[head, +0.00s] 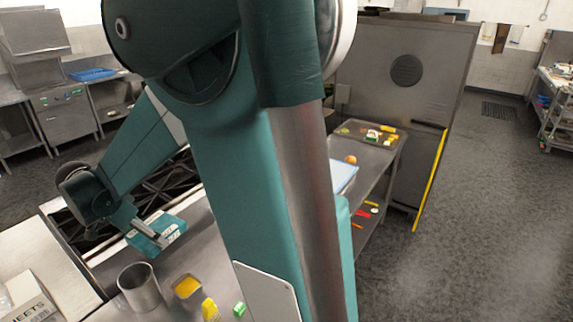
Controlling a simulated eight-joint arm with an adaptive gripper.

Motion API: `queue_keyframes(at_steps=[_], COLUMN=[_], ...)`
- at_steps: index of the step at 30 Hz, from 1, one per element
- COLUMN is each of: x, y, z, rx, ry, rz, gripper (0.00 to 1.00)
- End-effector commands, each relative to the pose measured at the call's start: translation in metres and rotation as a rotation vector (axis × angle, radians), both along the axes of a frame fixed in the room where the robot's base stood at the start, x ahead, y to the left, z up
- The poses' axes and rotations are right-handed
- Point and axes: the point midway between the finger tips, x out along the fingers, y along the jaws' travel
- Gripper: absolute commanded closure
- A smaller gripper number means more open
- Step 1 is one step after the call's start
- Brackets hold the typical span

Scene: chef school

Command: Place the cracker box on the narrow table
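A teal box with white print (160,234), which may be the cracker box, is at the lower left at the edge of a metal worktop. My gripper (142,229) is at this box, with a grey finger over its near left side. The far finger is not clearly visible, so I cannot tell whether it grips the box. I also cannot tell whether the box rests on the worktop. A narrow metal table (378,165) stands right of centre, partly hidden by my arm. I cannot tell if it is the task's table.
A metal cylinder (139,287), a yellow-filled container (187,287) and a green item (239,309) are on the near worktop. A white box (35,308) is at bottom left. A tall metal cabinet (400,100) stands behind the narrow table. Open floor lies right.

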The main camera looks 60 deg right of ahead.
Motion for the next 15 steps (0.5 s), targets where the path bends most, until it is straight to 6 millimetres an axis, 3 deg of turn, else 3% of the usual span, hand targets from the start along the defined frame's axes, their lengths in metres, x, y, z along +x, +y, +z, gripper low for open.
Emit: queue_keyframes(at_steps=[15], x=[0.015], y=[-0.122], z=[0.0], rx=[-0.001], ry=[-0.001], rz=[0.064], gripper=[0.41])
